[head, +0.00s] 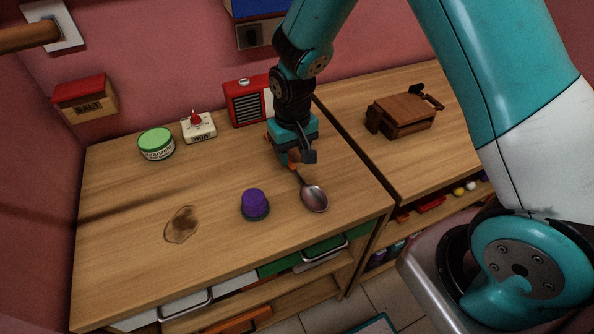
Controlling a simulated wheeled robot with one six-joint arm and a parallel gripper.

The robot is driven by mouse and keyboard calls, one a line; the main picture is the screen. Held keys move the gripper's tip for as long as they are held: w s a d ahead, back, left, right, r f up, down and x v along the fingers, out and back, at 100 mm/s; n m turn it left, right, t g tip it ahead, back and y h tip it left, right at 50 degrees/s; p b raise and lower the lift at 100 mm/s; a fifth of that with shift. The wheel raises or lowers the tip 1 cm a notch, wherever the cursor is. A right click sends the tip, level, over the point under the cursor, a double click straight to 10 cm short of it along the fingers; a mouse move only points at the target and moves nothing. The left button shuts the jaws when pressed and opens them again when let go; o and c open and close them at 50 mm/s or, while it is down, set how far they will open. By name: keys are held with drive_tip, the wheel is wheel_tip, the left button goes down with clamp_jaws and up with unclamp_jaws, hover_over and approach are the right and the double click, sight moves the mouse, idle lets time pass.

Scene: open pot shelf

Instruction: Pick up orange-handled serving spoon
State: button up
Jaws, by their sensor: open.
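The serving spoon (314,197) lies on the wooden counter, its metal bowl toward the front and its orange handle (293,163) pointing back under my gripper. My gripper (296,160) points down at the handle, with its fingers at or just above it. The jaws are open. Part of the handle is hidden by the gripper, and I cannot tell whether the fingers touch it.
A purple-topped object (255,204) stands left of the spoon. A brown stain (182,224) marks the counter. A green-lidded tub (156,143), a white timer (199,127) and a red radio (248,101) stand behind. A wooden object (401,114) sits on the right counter.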

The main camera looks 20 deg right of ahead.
sight(293, 167)
wheel_tip(293, 167, down, 3)
drive_tip(key=shift+s+f, duration=0.1)
drive_tip(key=shift+f, duration=0.05)
drive_tip(key=shift+c, duration=0.4)
clamp_jaws()
wheel_tip(293, 167, up, 20)
drive_tip(key=shift+b, duration=0.4)
